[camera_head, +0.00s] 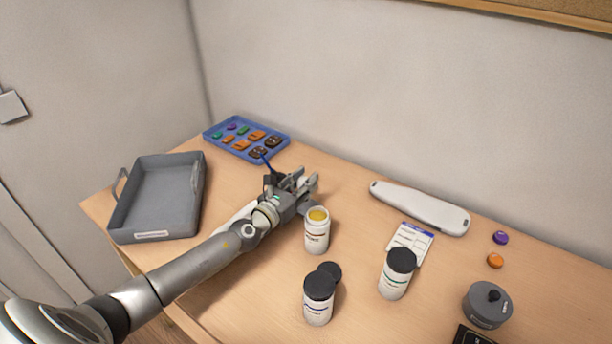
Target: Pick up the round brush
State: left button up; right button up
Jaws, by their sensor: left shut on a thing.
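My left gripper (306,181) is over the middle back of the table, behind the open jar. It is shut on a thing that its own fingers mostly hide. A thin dark-blue stick (266,163) slants up at the left of the fingers, with a dark part below it. It looks like the handle of the round brush, but the brush head cannot be made out. My right gripper is not in view.
An open jar with yellow contents (316,236) stands close in front of the gripper. Two dark-lidded jars (319,307) (394,283) stand nearer. A grey tray (155,222) and a blue tray of small parts (213,139) are left. A white elongated device (420,207) lies right.

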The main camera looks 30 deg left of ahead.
pick_arm(q)
jog(key=s+d+r+p, duration=0.2)
jog(key=s+r, duration=0.4)
jog(key=s, duration=0.4)
jog(key=shift+s+d+r+p, duration=0.25)
jog(key=shift+s+d+p, duration=0.05)
jog(key=shift+s+p, duration=0.1)
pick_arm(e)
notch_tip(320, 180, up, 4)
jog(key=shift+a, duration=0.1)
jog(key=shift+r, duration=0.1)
